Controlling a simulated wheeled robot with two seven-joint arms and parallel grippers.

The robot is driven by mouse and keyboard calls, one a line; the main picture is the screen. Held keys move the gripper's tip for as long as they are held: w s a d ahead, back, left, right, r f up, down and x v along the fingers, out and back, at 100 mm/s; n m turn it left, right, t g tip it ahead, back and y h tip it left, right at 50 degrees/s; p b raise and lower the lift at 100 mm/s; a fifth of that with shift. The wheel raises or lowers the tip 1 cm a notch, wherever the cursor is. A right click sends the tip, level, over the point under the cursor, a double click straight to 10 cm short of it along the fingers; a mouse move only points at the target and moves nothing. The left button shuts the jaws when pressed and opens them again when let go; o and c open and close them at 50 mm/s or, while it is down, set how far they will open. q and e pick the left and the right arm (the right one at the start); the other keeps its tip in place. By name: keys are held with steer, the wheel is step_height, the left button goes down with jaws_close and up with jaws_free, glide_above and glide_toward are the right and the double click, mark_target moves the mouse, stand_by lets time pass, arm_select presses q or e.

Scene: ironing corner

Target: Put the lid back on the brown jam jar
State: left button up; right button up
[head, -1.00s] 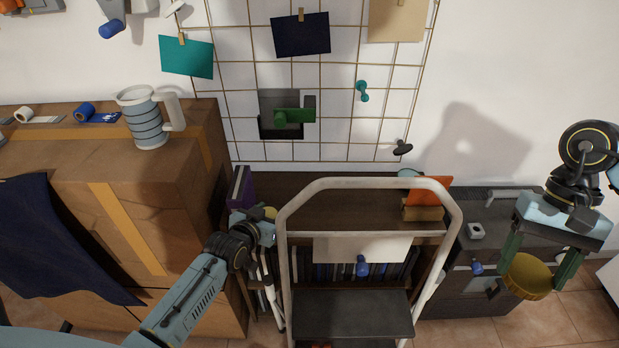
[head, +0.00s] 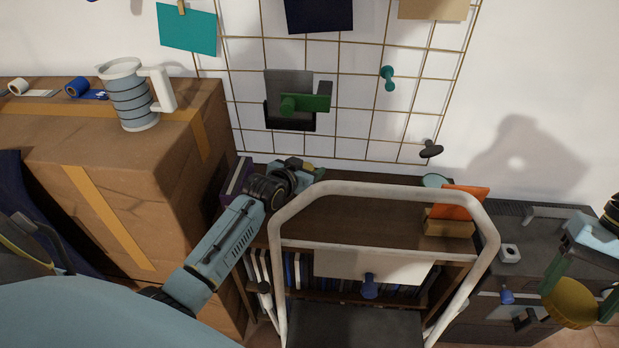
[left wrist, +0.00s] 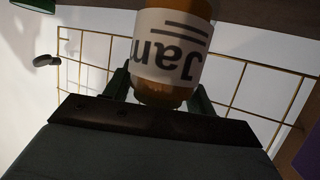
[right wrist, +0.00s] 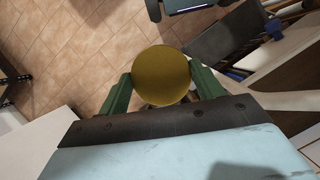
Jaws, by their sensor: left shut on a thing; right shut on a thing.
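The brown jam jar (left wrist: 176,55) has a white label reading "Jam", inverted in the left wrist view. My left gripper (head: 308,172) is shut on it, a finger on either side, near the back left of the bookcase top. In the head view the jar is mostly hidden by the gripper. The round gold lid (right wrist: 161,75) is between the fingers of my right gripper (right wrist: 160,84), which is shut on it. In the head view the lid (head: 572,303) is at the right, in front of the dark cabinet. Lid and jar are far apart.
A step ladder (head: 365,192) stands in front of the dark bookcase (head: 350,222). A wire grid (head: 362,130) hangs on the wall behind. A large cardboard box (head: 150,175) bearing a mug (head: 133,97) is at the left. An orange item (head: 465,202) is on the bookcase's right end.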

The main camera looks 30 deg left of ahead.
arm_select(q)
steer(key=shift+r, duration=0.1)
step_height(320, 180, down, 4)
steer(key=b, duration=0.4)
steer(key=shift+r+b, duration=0.1)
steer(key=shift+b, duration=0.2)
arm_select(e)
step_height(320, 180, down, 5)
steer(key=shift+d+r, duration=0.15)
steer(key=shift+r, duration=0.05)
arm_select(q)
steer(key=shift+r, duration=0.1)
arm_select(e)
steer(key=shift+r, duration=0.1)
arm_select(q)
steer(key=o, duration=1.5)
arm_select(e)
step_height(320, 180, up, 4)
steer(key=p, duration=0.4)
arm_select(q)
steer(key=v, duration=1.2)
